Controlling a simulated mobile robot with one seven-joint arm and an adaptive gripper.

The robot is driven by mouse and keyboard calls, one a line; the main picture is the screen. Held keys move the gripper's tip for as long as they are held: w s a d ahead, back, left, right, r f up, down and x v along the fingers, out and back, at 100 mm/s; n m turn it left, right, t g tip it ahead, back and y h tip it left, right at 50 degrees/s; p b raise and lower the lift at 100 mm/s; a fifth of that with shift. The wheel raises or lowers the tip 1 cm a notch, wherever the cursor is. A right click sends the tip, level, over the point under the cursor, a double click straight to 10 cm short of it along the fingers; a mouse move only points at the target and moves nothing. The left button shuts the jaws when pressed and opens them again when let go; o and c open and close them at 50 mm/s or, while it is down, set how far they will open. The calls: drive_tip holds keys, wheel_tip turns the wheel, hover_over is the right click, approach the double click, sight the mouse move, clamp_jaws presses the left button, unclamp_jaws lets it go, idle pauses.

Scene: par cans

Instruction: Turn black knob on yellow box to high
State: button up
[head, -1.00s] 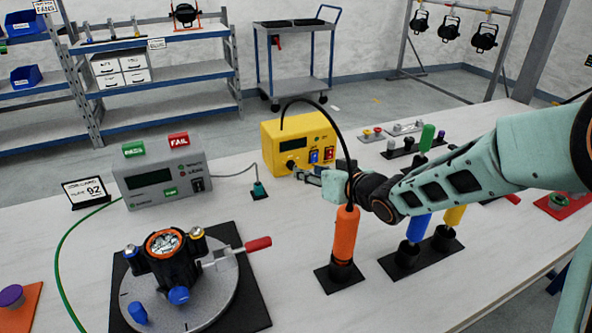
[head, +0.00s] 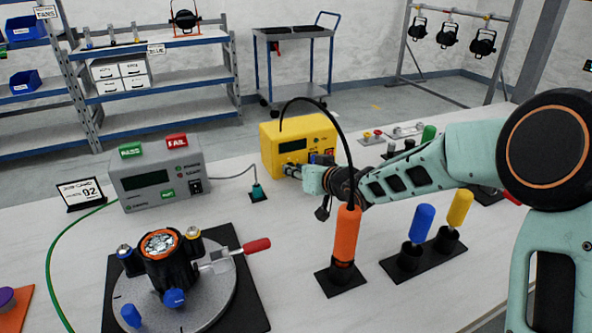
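The yellow box (head: 284,143) stands on the far side of the table, with a dark display on its front. My gripper (head: 292,170) reaches in from the right, with its fingertips at the lower left of the box's front face, where a black knob appears to be. The fingertips cover the knob, so its setting cannot be read. Whether the fingers are closed on it is too small to tell. My wrist and forearm hide the box's lower right and part of its blue and red switches.
A grey tester (head: 158,180) stands left of the box. In front are a round fixture with a red-handled clamp (head: 222,264), and an orange-handled tool (head: 345,238) close below my wrist. Blue (head: 421,222) and yellow (head: 460,207) handled tools stand to the right. A black cable arches over my wrist.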

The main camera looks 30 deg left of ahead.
clamp_jaws()
drive_tip(key=shift+r+p, duration=0.1)
drive_tip(key=shift+p, duration=0.4)
drive_tip(key=shift+d+r+m+p, duration=0.1)
drive_tip(key=shift+m+p, duration=0.3)
drive_tip(key=shift+p, duration=0.75)
drive_tip(key=m+p, duration=0.1)
drive_tip(key=p, duration=0.2)
drive_tip(key=shift+g+y, duration=0.3)
drive_tip(key=shift+y, duration=0.1)
drive_tip(key=shift+w+f+m+p, duration=0.1)
drive_tip(key=shift+f+m+p, duration=0.2)
drive_tip(key=shift+p, duration=0.25)
